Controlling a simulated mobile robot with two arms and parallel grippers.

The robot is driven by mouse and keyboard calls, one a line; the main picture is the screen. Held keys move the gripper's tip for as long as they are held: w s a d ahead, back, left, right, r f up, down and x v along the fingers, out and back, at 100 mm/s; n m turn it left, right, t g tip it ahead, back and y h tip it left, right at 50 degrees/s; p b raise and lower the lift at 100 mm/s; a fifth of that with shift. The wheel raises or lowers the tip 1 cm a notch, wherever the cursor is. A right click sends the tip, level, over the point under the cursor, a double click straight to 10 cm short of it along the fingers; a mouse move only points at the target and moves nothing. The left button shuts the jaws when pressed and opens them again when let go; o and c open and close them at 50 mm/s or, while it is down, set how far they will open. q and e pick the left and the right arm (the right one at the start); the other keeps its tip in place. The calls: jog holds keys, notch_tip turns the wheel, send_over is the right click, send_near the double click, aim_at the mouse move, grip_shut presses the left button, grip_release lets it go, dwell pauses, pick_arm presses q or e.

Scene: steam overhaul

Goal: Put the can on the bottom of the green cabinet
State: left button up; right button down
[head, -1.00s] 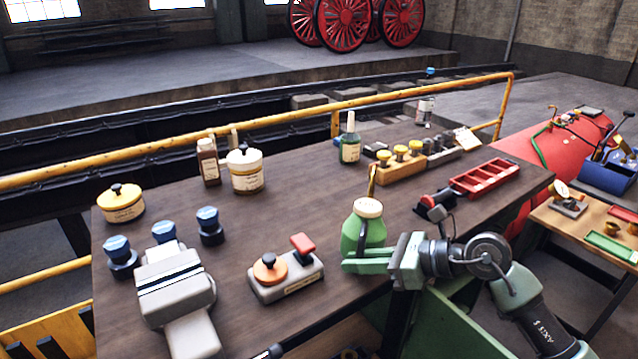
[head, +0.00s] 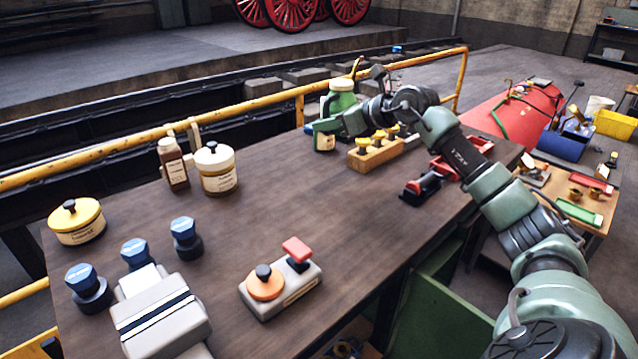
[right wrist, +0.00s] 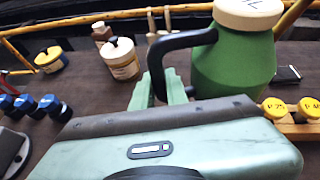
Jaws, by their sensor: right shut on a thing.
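The can (head: 343,85) is green with a cream lid, a black handle and a brass-coloured spout. My right gripper (head: 326,124) is shut on it, over the far part of the bench; the can looks raised above the top. In the right wrist view the can (right wrist: 235,72) stands upright at the right, and the fingers (right wrist: 160,92) are at its black handle. A green panel (head: 425,305), perhaps part of the green cabinet, shows below the bench's front edge; its bottom is hidden. My left gripper is not in view.
Jars (head: 216,170), blue-topped pieces (head: 184,238) and a grey device (head: 280,287) stand further left. A yellow rail (head: 240,116) runs behind the bench. The bench middle is clear.

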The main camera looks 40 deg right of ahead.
jog(key=shift+f+p, duration=0.55)
jog(key=shift+f, duration=8.35)
jog(key=c, duration=1.4)
grip_release()
jog(key=shift+f, duration=0.2)
